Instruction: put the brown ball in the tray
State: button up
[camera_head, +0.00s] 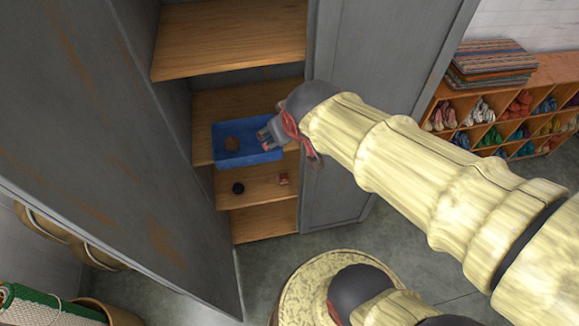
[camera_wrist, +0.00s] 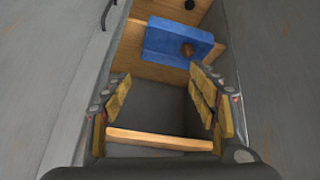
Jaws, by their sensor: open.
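The brown ball (camera_head: 231,144) lies inside the blue tray (camera_head: 262,156), which sits on a shelf of the open grey cabinet. In the wrist view the ball (camera_wrist: 187,49) shows toward the right side of the tray (camera_wrist: 160,38). My gripper (camera_head: 266,137) is at the tray's right end in the head view, apart from the ball. In the wrist view my gripper (camera_wrist: 163,100) has its fingers spread wide with nothing between them. Its exact height above the tray is hard to tell.
A black ball (camera_head: 238,188) and a small red item (camera_head: 284,179) lie on the shelf below the tray. Another wooden shelf (camera_head: 230,45) is above. The cabinet's grey door (camera_head: 110,130) stands at left. Cubbies of yarn (camera_head: 510,125) are at right.

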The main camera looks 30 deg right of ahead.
jog(key=s+a+r+g+y, duration=0.1)
jog(key=s+a, duration=0.3)
jog(key=s, duration=0.7)
jog(key=shift+a+r+g+y, duration=0.3)
jog(key=shift+r, duration=0.1)
